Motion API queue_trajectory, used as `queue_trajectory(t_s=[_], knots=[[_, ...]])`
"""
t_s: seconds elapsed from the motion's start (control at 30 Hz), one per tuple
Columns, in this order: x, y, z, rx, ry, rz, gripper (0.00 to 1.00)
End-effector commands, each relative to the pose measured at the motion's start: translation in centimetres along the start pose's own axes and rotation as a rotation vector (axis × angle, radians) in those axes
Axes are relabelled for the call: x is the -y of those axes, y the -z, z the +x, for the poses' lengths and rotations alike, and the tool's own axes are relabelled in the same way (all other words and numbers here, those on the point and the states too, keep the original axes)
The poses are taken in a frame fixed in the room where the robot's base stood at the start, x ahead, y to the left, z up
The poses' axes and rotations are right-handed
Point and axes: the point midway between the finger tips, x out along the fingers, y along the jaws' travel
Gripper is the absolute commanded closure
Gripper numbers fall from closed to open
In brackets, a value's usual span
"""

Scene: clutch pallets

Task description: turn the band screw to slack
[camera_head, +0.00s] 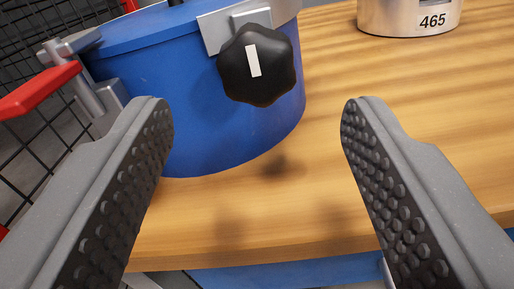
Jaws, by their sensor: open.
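The band screw has a black lobed knob (257,65) with a white mark that stands nearly upright, tilted slightly. It sits on a metal plate (214,30) of the band at the front of a blue round drum (215,135). My gripper (257,105) is open and empty. Its two grey studded fingers are wide apart in the lower half of the view, and the knob shows between and above their tips. I cannot tell how far the tips are from the knob. The left finger covers part of the drum's lower left.
A red-handled metal clamp or latch (40,89) stands left of the drum, near a black wire mesh (30,150). A metal cylinder (410,17) marked 465 stands at the back right. The wooden top (420,95) is clear between them; its front edge is near.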

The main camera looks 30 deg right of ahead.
Motion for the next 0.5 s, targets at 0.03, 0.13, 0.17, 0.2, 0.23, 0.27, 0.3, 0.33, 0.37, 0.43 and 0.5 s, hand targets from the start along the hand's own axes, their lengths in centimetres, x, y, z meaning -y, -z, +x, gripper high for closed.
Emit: queue_trajectory(t_s=[0.03, 0.13, 0.17, 0.2, 0.23, 0.27, 0.3, 0.33, 0.37, 0.43, 0.5], knots=[[0.1, -0.2, -1.3, 0.002, 0.004, -0.003, 0.45], [0.1, -0.3, -3.3, 0.004, 0.006, -0.005, 0.45], [0.1, -0.4, -3.9, 0.004, 0.006, -0.004, 0.45], [0.1, -0.4, -4.6, 0.004, 0.005, -0.004, 0.45], [0.0, -0.3, -5.0, 0.003, 0.004, -0.003, 0.45], [0.1, -0.3, -5.5, 0.002, 0.004, -0.003, 0.45], [0.1, -0.3, -6.0, 0.002, 0.003, -0.002, 0.45], [0.1, -0.2, -6.3, 0.002, 0.003, -0.002, 0.45], [0.0, -0.2, -6.6, 0.002, 0.002, -0.002, 0.45], [0.0, -0.2, -7.2, 0.002, 0.001, -0.002, 0.45], [0.0, -0.2, -7.5, 0.002, 0.001, -0.002, 0.45]])
